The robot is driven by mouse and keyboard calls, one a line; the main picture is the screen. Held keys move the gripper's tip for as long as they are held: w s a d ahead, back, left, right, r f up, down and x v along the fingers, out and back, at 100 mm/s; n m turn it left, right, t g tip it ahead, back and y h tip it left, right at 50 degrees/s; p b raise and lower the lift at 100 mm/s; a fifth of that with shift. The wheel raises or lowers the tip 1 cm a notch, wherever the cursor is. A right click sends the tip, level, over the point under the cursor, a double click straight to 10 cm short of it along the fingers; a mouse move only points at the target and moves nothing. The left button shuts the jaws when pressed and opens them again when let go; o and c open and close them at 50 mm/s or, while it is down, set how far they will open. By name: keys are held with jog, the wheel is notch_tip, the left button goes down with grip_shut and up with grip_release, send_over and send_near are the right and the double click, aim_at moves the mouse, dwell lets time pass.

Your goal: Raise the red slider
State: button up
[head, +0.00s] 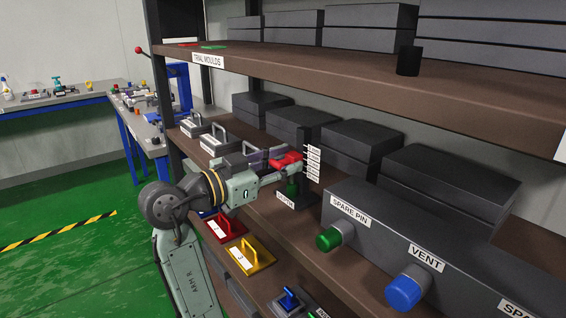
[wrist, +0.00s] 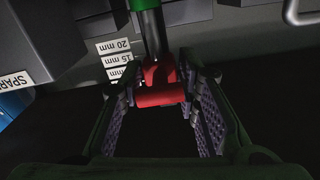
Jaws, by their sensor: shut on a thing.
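The red slider (wrist: 160,88) shows in the wrist view between the two fingers of my gripper (wrist: 160,105), which is shut on it. Its dark post (wrist: 153,35) runs up from it in that view. The scale labels (wrist: 118,58) beside the post read 20 mm and 15 mm, with another partly hidden. In the head view my gripper (head: 280,168) reaches the slider stand (head: 305,180) on the middle shelf, and the red slider (head: 287,159) shows at the fingers. A green part (head: 292,190) sits lower on the stand.
To the right stands a grey box with a green knob (head: 328,240) labelled SPARE PIN and a blue knob (head: 404,290) labelled VENT. Dark blocks (head: 350,145) line the shelf behind. The upper shelf (head: 330,75) hangs above. Red and yellow handled plates (head: 250,254) lie below.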

grip_shut()
jog(key=shift+r+p, duration=0.65)
jog(key=shift+r, duration=1.25)
jog(key=shift+o, duration=2.4)
grip_release()
jog(key=shift+a, duration=0.1)
